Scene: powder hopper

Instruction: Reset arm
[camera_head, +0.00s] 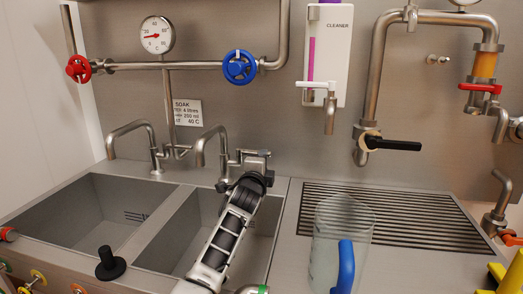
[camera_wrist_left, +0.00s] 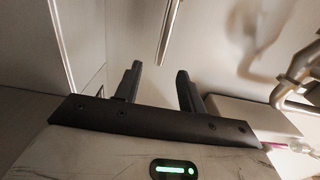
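My left gripper (camera_wrist_left: 159,72) shows in the left wrist view with its two black fingers apart. Nothing is between them. A thin metal pipe end hangs beyond the fingertips, apart from them. In the head view a silver and black arm link of mine rises from the bottom edge over the right-hand sink basin (camera_head: 180,235), its black joint near the right-hand faucet (camera_head: 207,145). The left gripper's fingers cannot be made out in the head view. My right gripper is in neither view.
A cleaner dispenser (camera_head: 327,50), a red valve (camera_head: 79,69), a blue valve (camera_head: 239,67) and a gauge (camera_head: 157,35) are on the wall. A black knob (camera_head: 110,265) stands at the front left.

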